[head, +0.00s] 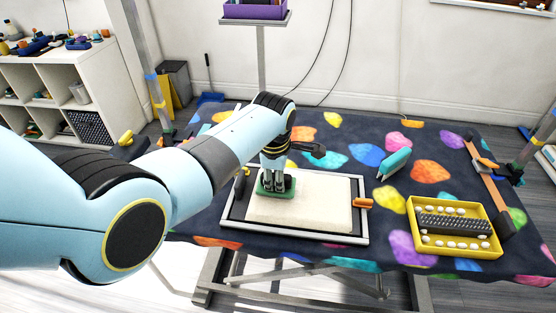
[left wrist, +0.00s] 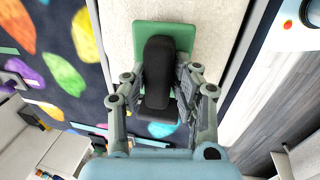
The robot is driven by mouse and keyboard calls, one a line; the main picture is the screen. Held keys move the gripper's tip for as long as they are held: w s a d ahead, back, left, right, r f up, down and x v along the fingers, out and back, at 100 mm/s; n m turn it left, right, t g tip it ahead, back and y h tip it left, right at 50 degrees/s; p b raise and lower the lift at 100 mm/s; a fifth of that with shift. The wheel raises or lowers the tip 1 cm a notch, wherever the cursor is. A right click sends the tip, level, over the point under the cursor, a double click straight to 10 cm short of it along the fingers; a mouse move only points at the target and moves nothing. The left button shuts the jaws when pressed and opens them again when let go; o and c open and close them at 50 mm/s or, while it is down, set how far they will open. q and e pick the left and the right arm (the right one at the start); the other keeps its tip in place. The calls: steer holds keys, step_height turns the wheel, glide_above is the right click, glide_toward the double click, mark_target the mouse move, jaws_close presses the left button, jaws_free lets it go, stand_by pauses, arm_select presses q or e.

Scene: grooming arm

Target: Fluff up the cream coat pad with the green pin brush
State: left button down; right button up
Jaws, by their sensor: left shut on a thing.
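The cream coat pad (head: 310,203) lies in a pale-rimmed frame (head: 295,239) on the patterned table. The green pin brush (head: 276,193) is at the pad's left part, its green base low over or on the pad; I cannot tell if its pins touch. My left gripper (head: 274,180) points down and is shut on the brush. In the left wrist view, the brush's green base (left wrist: 152,36) and black handle (left wrist: 158,75) sit between the fingers of my left gripper (left wrist: 165,88), over the pad (left wrist: 115,20). My right gripper is not in view.
A yellow tray (head: 456,252) with a dark pin strip and several white pieces stands on the right. A teal tool (head: 394,163) lies behind it. An orange clip (head: 362,203) sits at the frame's right edge. A post with a purple bin (head: 255,10) rises behind the table.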

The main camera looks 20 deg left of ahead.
arm_select(q)
steer(key=shift+f, duration=0.1)
stand_by(0.4)
steer(key=shift+s+d, duration=0.1)
steer(key=shift+s, duration=0.05)
steer(key=s+p, duration=0.2)
steer(key=s+d+p, duration=0.1)
steer(key=s+p, duration=0.3)
steer(key=shift+s+d+r, duration=0.1)
steer(key=shift+d+r, duration=0.2)
steer(key=shift+d, duration=0.05)
steer(key=shift+s+d+f+p, duration=0.2)
steer(key=shift+s+d+p, duration=0.05)
steer(key=shift+s+p, duration=0.4)
steer(key=shift+w, duration=0.1)
